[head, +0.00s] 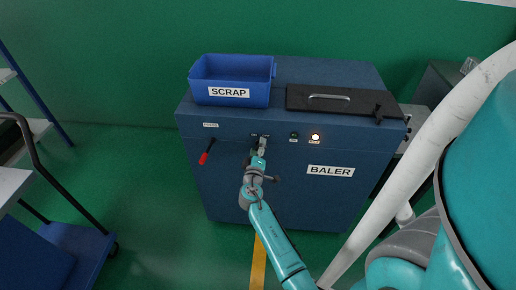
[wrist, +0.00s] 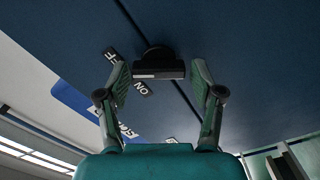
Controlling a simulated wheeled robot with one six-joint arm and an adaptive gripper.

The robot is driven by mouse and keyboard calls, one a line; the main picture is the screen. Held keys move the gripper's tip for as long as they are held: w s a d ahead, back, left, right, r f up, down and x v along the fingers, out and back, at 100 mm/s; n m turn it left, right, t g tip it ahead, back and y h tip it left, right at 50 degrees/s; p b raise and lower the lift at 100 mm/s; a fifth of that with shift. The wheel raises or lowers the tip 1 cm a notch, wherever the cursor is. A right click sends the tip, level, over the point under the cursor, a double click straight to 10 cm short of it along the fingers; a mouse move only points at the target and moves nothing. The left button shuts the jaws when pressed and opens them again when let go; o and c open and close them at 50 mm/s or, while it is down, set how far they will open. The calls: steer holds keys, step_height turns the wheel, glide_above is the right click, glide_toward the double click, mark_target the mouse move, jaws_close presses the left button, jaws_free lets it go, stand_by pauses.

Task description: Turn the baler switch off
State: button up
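The baler (head: 310,195) is a dark blue cabinet with a white BALER label. Its switch (wrist: 158,68) is a black knob with a bar handle bearing a pale line, seen in the wrist view. The ON label (wrist: 141,88) and the partly hidden OFF label (wrist: 112,54) are beside it. I cannot tell surely which one the handle points to. My gripper (wrist: 160,80) is open, with one finger on each side of the handle and visible gaps. In the head view my gripper (head: 261,147) covers most of the switch.
A red-handled lever (head: 206,154) hangs at left. A blue SCRAP bin (head: 230,80) and a black hatch (head: 335,100) are on top. A cart (head: 75,235) stands left.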

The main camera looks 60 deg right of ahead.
stand_by(0.3)
steer(key=v, duration=1.2)
stand_by(0.3)
